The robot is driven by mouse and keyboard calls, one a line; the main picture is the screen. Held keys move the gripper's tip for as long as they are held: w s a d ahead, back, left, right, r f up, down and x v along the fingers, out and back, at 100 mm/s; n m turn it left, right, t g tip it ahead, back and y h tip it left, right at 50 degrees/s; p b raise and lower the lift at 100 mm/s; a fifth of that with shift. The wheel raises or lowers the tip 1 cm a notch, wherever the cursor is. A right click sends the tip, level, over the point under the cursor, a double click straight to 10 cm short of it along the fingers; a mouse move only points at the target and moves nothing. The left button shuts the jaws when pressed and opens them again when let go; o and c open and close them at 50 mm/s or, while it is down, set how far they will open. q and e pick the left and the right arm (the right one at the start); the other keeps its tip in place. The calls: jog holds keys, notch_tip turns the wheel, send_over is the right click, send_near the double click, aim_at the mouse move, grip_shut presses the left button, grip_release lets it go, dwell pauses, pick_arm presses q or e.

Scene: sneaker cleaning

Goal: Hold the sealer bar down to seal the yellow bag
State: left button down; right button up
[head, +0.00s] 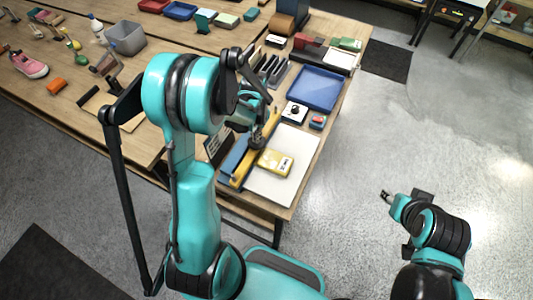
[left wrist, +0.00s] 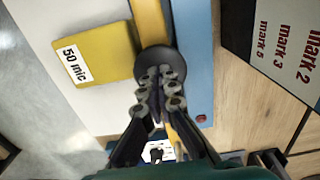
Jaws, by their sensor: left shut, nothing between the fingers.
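The sealer has a blue base (head: 232,157) (left wrist: 196,50) and a yellow bar (head: 238,178) (left wrist: 148,22) with a round black knob (left wrist: 160,60). The yellow bag (head: 276,162) (left wrist: 90,50), labelled "50 mic", lies flat on a white board with its edge against the bar. My left gripper (left wrist: 160,80) is shut and empty, its fingertips at the knob; it also shows in the head view (head: 257,138), partly hidden by my arm. Whether it presses the knob cannot be told. My right gripper (head: 388,196) is off the table at the right, too small to read.
The white board (head: 295,190) covers the table's near right corner. A blue tray (head: 316,88), a small white device (head: 294,112) and a dark sign (left wrist: 285,40) stand close by. A grey bin (head: 126,38) and pink shoe (head: 30,64) are far left.

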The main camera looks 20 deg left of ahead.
pick_arm(q)
jog(key=shift+r+p, duration=0.4)
jog(key=shift+r, duration=0.05)
notch_tip(320, 180, up, 7)
jog(key=p, duration=0.4)
jog(key=shift+p, duration=0.3)
dwell(0.4)
jog(key=s+d+r+t+b, duration=0.1)
jog(key=s+d+t+b, duration=0.6)
jog(key=s+b, duration=0.6)
jog(key=shift+d+r+b, duration=0.35)
jog(key=shift+d+b, duration=0.1)
jog(key=shift+d, duration=0.8)
